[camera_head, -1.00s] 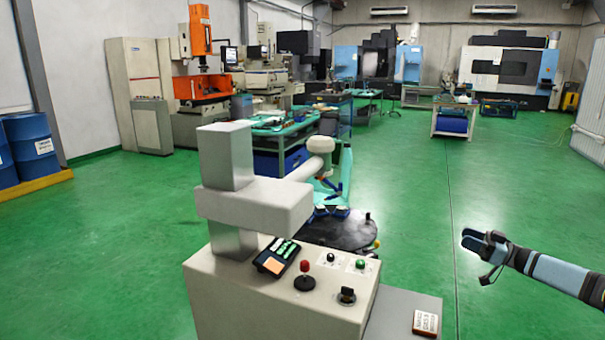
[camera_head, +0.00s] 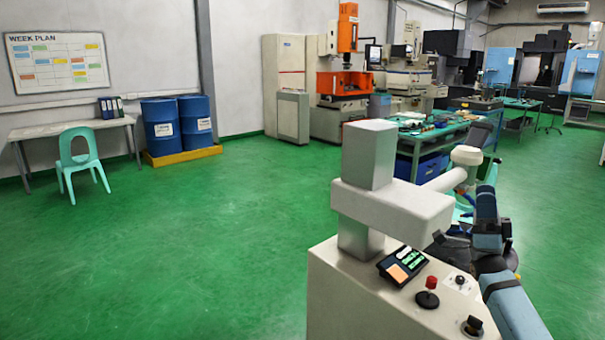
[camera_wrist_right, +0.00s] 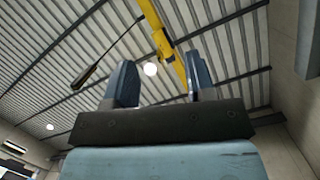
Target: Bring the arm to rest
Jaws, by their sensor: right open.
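My right arm comes in from the lower right in the head view. Its gripper (camera_head: 487,205) points upward, just right of and behind the grey-white machine's head. In the right wrist view the two blue fingers of the gripper (camera_wrist_right: 162,82) stand well apart with nothing between them. My left arm and gripper are not in view.
A grey-white machine (camera_head: 335,290) with a control panel (camera_head: 403,265) stands close in front, beside my right arm. A cluttered workbench (camera_head: 425,138) is behind it. Blue drums (camera_head: 161,128), a green chair (camera_head: 80,160) and a desk (camera_head: 70,127) stand left. The green floor between is clear.

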